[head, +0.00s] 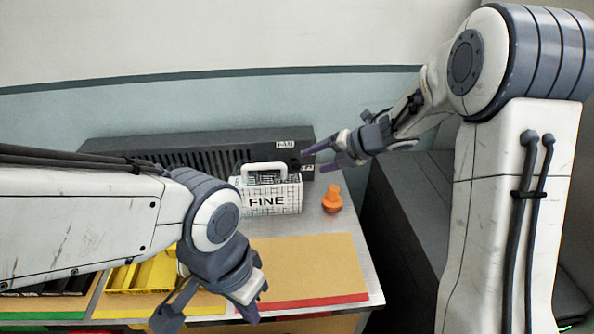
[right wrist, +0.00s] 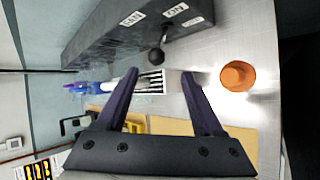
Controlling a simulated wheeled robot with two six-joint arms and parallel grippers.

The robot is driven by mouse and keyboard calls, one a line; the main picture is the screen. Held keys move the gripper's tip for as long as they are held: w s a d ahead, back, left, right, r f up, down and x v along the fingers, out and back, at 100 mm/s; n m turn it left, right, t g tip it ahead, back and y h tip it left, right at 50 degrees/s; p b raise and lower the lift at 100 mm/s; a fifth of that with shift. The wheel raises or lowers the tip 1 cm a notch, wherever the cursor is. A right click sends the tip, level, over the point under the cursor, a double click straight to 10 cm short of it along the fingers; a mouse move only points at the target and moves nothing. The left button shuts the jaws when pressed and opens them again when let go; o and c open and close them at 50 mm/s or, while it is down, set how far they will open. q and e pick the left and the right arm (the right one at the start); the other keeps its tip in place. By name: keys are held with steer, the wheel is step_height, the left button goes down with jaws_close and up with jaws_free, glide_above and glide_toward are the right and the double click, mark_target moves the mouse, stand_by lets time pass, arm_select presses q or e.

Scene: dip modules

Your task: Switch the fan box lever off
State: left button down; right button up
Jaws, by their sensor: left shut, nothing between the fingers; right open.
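The fan box (head: 180,150) is a long dark slatted box along the back of the table, with white labels at its right end. It also shows in the right wrist view (right wrist: 110,40), where its lever (right wrist: 157,57) ends in a black ball knob. My right gripper (head: 316,160) is open and empty at the box's right end. In the right wrist view its fingertips (right wrist: 160,75) are spread with the knob just past the gap between them, apparently apart from it. My left gripper (head: 250,312) is shut and empty, low over the table's front. The lever's exact tilt is unclear.
A white box with a handle, marked FINE (head: 272,200), stands before the fan box. An orange knob-shaped piece (head: 332,199) stands right of it. Yellow bins (head: 145,275) lie front left. A tan mat (head: 310,265) at the front right is clear.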

mark_target(298, 169)
steer(key=x, duration=0.9)
steer(key=shift+w+a+f, duration=0.1)
steer(key=shift+a+f, duration=0.05)
steer(key=c, duration=1)
jaws_close()
steer(key=shift+f, duration=0.1)
